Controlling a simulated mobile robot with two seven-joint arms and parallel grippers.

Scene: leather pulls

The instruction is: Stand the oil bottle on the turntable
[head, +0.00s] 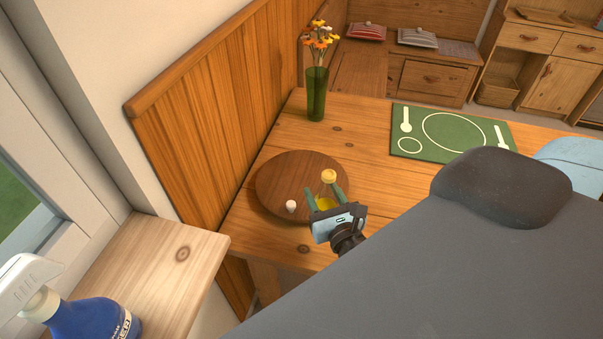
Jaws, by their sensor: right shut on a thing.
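The turntable (283,175) is a round dark-wood disc lying flat on the table near the wooden wall panel. The oil bottle (329,176) has a pale yellow cap and yellow oil lower down. My right gripper (325,197) is shut on the bottle, with one finger on each side of it. The bottle looks roughly upright and overlaps the right part of the turntable in the picture. Its base is hidden behind the gripper, so I cannot tell whether it touches the disc. My left gripper is not in view.
A small white-topped item (291,206) is at the turntable's front edge, left of the gripper. A green vase with flowers (316,94) stands behind. A green placemat (452,134) lies to the right. A spray bottle (90,318) stands on the sill at lower left.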

